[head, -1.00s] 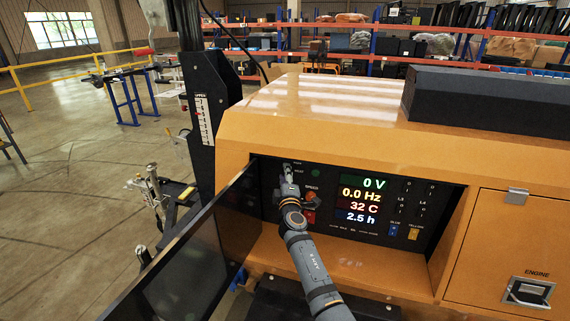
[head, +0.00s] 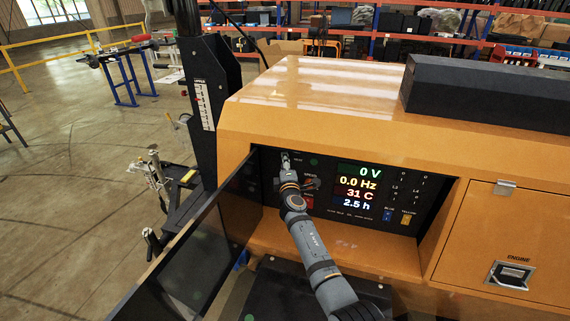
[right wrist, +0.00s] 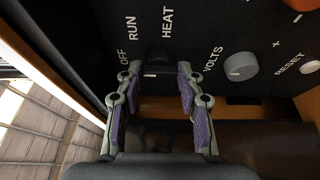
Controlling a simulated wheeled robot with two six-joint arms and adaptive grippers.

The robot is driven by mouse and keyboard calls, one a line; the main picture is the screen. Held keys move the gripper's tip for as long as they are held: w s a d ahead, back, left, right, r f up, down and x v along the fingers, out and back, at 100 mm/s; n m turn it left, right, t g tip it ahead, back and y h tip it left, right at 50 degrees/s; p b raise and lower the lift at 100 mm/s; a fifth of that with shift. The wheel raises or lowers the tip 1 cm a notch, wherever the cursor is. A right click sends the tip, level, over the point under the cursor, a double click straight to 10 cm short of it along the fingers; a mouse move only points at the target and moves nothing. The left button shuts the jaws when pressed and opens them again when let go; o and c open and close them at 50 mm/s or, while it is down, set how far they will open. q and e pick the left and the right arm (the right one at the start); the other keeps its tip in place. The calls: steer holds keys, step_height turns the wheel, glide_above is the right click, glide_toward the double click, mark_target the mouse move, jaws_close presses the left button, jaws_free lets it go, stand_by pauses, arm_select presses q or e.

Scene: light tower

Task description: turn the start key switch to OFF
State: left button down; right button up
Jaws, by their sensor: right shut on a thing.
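The start key switch (right wrist: 157,60) is a dark knob on the black control panel (head: 345,165), under the labels OFF, RUN and HEAT in the right wrist view. My right gripper (right wrist: 157,78) has its purple-padded fingers on either side of the switch, shut on it. In the head view my right gripper (head: 286,162) is at the panel's upper left and covers the switch. A small light mark shows between the fingertips, but I cannot tell which label the switch points to. My left gripper is not in view.
A grey VOLTS knob (right wrist: 240,66) sits beside the switch. The lit display (head: 358,183) is right of my gripper. The open dark panel door (head: 195,255) stands left of my arm. The orange housing (head: 330,110) overhangs the panel recess.

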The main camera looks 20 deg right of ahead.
steer(key=o, duration=1.2)
steer(key=shift+c, duration=0.2)
steer(key=s+a, duration=0.1)
steer(key=s, duration=0.6)
steer(key=shift+s+a, duration=0.2)
